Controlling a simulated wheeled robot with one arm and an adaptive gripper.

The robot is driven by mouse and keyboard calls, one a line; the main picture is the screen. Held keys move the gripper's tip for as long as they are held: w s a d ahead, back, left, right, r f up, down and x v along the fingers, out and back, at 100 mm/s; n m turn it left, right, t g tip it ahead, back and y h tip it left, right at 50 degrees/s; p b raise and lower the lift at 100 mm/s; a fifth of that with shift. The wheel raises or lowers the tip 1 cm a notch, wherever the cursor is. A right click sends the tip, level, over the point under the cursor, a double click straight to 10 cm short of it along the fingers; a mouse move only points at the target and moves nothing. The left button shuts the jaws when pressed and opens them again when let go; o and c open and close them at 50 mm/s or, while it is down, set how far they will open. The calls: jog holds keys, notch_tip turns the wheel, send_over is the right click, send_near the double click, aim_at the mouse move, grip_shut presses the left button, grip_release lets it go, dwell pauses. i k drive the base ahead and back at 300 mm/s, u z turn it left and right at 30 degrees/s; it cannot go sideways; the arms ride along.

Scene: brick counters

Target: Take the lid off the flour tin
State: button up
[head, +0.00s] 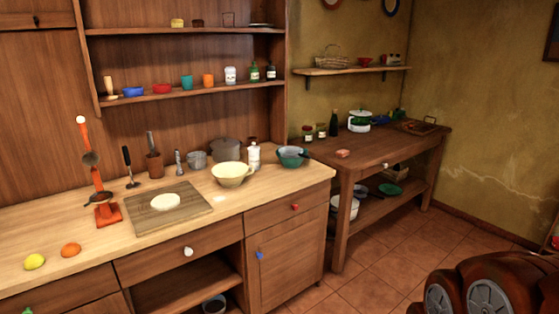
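I cannot tell for sure which container is the flour tin. A small white container (254,157) stands upright on the wooden counter, behind the cream bowl; its top and any label are too small to make out. A white jar (230,75) with a dark marking stands on the lower wall shelf. My gripper is not in view. Part of my own brown arm with grey round joints shows at the lower right, well away from the counter.
The counter (120,262) holds a cream bowl (232,174), a teal bowl (292,156), a cutting board (205,209) with dough, a lemon (34,261) and an orange (70,250). A side table (385,146) stands behind. Tiled floor (370,262) is clear in front.

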aim_at(254, 148)
jog(key=i, duration=3.1)
jog(key=u, duration=2.1)
